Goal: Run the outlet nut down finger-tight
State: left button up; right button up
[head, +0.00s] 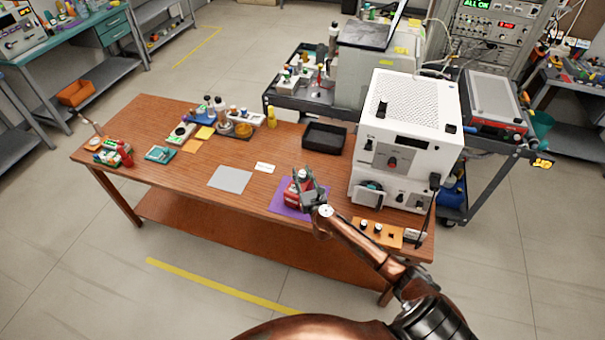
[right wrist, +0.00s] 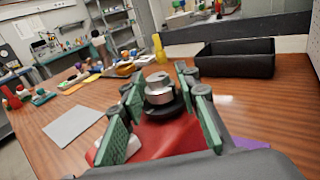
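A red body (head: 291,194) sits on a purple mat (head: 276,206) in front of the white instrument. In the right wrist view, the red body (right wrist: 165,140) carries a black collar and a silver nut (right wrist: 159,90) on top. I take this to be the outlet nut. My right gripper (head: 303,178) is over the red body. In the right wrist view, its green-padded fingers (right wrist: 160,100) stand apart on either side of the nut, with small gaps that look clear of it. The thread below the nut is hidden. My left gripper is not in view.
The white instrument (head: 410,125) stands close on the right. An empty black tray (head: 323,138) lies behind the mat. An orange mat (head: 391,235) with small parts is at the front right.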

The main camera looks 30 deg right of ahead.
jog(key=shift+d, duration=0.1)
grip_shut()
